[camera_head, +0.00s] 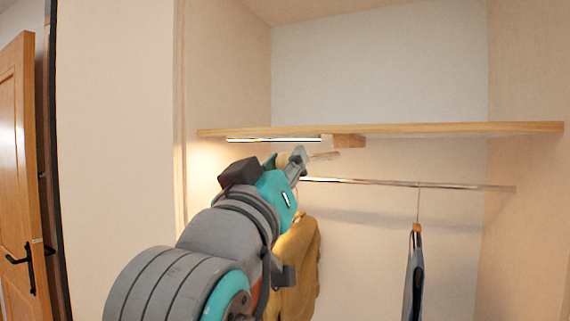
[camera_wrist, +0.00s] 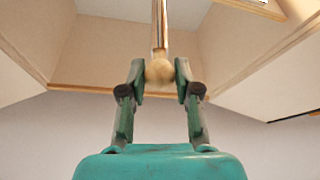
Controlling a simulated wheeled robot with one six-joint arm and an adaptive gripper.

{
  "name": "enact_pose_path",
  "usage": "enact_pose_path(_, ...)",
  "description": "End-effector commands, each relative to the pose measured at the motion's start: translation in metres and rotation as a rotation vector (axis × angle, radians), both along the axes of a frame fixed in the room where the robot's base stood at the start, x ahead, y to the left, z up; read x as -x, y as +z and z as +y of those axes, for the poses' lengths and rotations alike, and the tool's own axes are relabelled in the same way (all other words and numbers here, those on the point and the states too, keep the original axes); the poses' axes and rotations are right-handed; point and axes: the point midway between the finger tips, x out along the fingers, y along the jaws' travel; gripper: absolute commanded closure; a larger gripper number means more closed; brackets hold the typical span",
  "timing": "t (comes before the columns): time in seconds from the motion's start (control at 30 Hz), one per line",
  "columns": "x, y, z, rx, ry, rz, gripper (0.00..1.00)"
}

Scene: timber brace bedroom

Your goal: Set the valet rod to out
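The valet rod (camera_wrist: 159,28) runs straight up the middle of the wrist view and ends in a round, pale wooden knob (camera_wrist: 159,71). In the head view, a short pale length of the rod (camera_head: 326,156) shows just right of my gripper (camera_head: 297,158), below the shelf. In the wrist view, the two fingers of my gripper (camera_wrist: 160,77) stand on either side of the knob, and their pads appear to touch it. My gripper looks shut on the knob. The arm hides part of the rod in the head view.
A wooden shelf (camera_head: 430,128) with a lit strip (camera_head: 272,139) and a wooden block (camera_head: 349,141) beneath is close above my gripper. A hanging rail (camera_head: 400,183) carries a mustard garment (camera_head: 300,262) and a dark blue garment (camera_head: 412,280). A wooden door (camera_head: 18,150) stands far left.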

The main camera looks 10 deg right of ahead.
Motion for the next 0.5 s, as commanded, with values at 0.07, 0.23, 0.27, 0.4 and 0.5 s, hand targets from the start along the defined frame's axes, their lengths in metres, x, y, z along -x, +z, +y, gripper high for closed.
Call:
enact_pose_path(0.07,-0.0002,0.0001,0.0003,0.000,0.001,0.000,0.47)
enact_pose_path(0.23,-0.0003,0.0001,0.0001,0.000,0.000,0.000,0.43)
enact_pose_path(0.27,-0.0003,0.0001,0.0001,0.000,0.000,0.000,0.43)
enact_pose_path(0.4,0.0006,-0.0003,0.0007,0.000,0.001,0.000,0.43)
enact_pose_path(0.5,0.0055,-0.0026,0.0041,0.000,0.002,0.000,0.43)
